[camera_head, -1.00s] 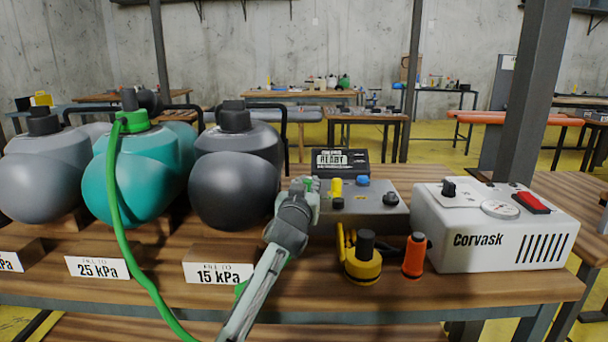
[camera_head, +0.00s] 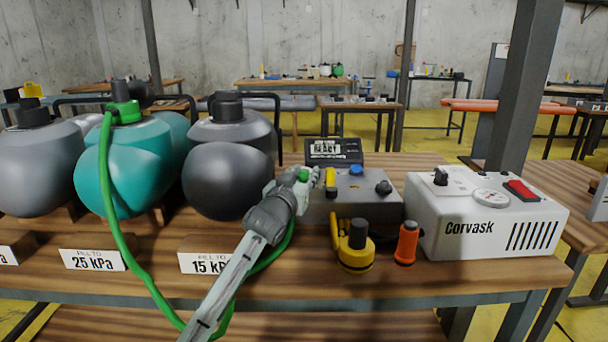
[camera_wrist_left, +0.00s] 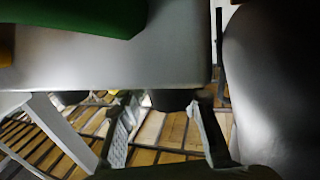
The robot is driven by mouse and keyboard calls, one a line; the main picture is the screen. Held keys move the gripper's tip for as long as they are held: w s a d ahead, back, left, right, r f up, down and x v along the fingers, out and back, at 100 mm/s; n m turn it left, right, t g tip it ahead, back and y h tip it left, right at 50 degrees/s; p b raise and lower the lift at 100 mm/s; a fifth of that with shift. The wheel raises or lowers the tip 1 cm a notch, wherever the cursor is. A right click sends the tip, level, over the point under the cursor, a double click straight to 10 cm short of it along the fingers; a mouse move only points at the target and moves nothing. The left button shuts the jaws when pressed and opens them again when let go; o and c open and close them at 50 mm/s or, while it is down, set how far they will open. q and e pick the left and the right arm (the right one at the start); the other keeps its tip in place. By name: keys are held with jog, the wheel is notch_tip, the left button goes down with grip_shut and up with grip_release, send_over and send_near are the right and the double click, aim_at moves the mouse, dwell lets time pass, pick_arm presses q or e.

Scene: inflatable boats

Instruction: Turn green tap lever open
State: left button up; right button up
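The green tap lever (camera_head: 304,175) shows as a small green patch at the left end of the grey control box (camera_head: 352,207), mostly hidden behind my left gripper (camera_head: 308,186). In the left wrist view a large green shape (camera_wrist_left: 75,14), likely the lever, sits at the top left, close to the camera. My left gripper also shows there with two fingers (camera_wrist_left: 162,132) spread apart and nothing between them. In the head view it overlaps the lever's surroundings; I cannot tell whether it touches. My right gripper is not in view.
A yellow tap (camera_head: 330,180) stands just right of the gripper. A green hose (camera_head: 113,210) runs past my forearm. A yellow fitting (camera_head: 355,250), an orange one (camera_head: 406,242) and the white Corvask unit (camera_head: 480,230) stand right.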

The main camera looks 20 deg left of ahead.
pick_arm(q)
jog(key=shift+o, duration=0.5)
jog(key=shift+s, duration=0.1)
jog(key=s, duration=0.7)
jog(key=shift+s+a, duration=0.15)
jog(key=shift+s, duration=0.05)
